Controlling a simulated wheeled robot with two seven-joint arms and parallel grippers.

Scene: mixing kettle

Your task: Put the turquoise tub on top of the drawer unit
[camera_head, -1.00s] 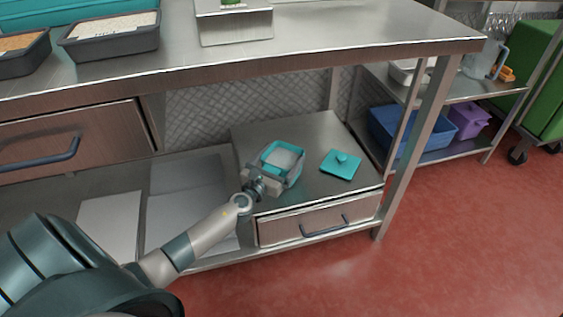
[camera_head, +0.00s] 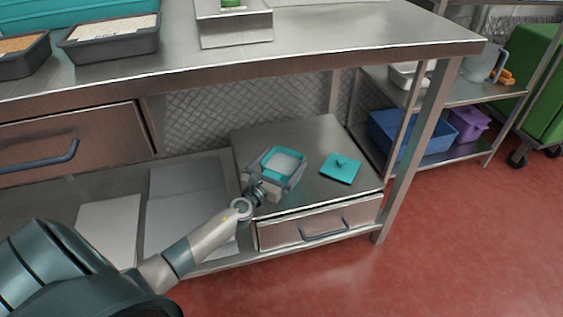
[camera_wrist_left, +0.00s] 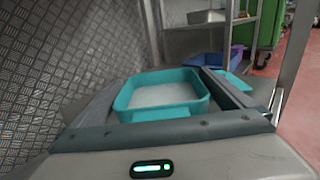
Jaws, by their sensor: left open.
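The turquoise tub (camera_head: 283,161), with pale white contents, is on top of the drawer unit (camera_head: 310,137) under the steel table. It also shows in the left wrist view (camera_wrist_left: 160,95). My left gripper (camera_head: 281,166) is open, with its fingers on either side of the tub. In the left wrist view a gap shows between the right finger and the tub. The tub's underside is hidden, so I cannot tell whether it rests fully on the top. A turquoise lid (camera_head: 341,169) with a knob lies to the right on the same top. My right gripper is not in view.
The steel table (camera_head: 330,45) overhangs the drawer unit, and a table leg (camera_head: 414,145) stands at its right. Dark trays with grain (camera_head: 110,38) stand on the table. Blue (camera_head: 400,132) and purple (camera_head: 468,122) bins sit on a right shelf. Grey sheets lie left of the unit.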

